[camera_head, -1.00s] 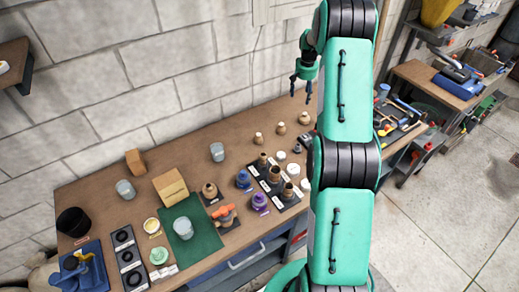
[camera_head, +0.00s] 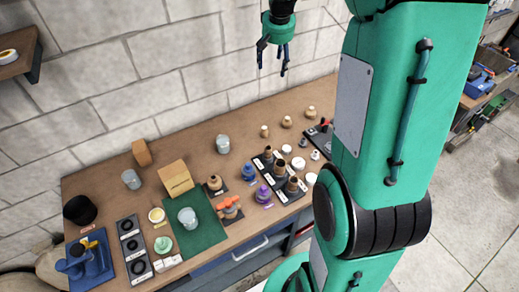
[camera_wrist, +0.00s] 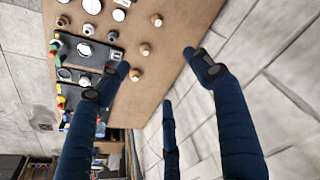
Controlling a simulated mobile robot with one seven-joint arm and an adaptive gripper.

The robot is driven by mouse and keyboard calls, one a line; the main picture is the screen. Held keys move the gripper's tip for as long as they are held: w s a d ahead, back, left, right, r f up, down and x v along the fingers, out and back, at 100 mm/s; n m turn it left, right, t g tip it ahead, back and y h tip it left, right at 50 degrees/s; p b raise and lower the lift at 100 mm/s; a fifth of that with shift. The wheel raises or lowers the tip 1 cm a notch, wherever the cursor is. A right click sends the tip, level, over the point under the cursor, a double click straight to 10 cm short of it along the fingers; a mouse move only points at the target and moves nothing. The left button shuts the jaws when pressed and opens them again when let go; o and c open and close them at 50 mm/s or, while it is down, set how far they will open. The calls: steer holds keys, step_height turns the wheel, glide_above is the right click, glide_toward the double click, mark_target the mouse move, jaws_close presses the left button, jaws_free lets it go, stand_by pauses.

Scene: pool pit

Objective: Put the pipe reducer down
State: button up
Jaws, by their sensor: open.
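My gripper (camera_head: 272,68) is open and empty, raised high above the back of the workbench, in front of the block wall. In the wrist view, its spread dark blue fingers (camera_wrist: 160,75) hold nothing. Three small brown, stepped fittings stand apart in a row at the bench's back right: a left one (camera_head: 264,131), a middle one (camera_head: 287,122) and a right one (camera_head: 311,112). The row also shows in the wrist view, with its middle fitting (camera_wrist: 145,48) upright. More brown fittings (camera_head: 280,170) stand on a black tray. I cannot tell which is the pipe reducer.
The wooden bench (camera_head: 235,119) has free room along its back edge. A dark tool tray (camera_wrist: 85,50) lies beside the row.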

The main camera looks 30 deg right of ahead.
steer(key=s+a+r+n+t, duration=0.1)
steer(key=s+a+r, duration=0.3)
steer(key=s+a, duration=0.45)
steer(key=s+a+r+n, duration=0.1)
steer(key=s+a+r, duration=0.3)
steer(key=s+a, duration=0.45)
steer(key=s+a+f+n, duration=0.1)
steer(key=s+a, duration=0.4)
steer(key=s, duration=0.4)
steer(key=s+a+f+n+t+y, duration=0.1)
steer(key=s+a, duration=0.4)
steer(key=s, duration=0.5)
steer(key=shift+s+a+f+n+t, duration=0.2)
steer(key=shift+f+n+t, duration=0.1)
steer(key=shift+f+n, duration=0.15)
step_height(320, 180, down, 8)
steer(key=b, duration=0.7)
steer(key=shift+r+b, duration=0.2)
steer(key=shift+b, duration=0.1)
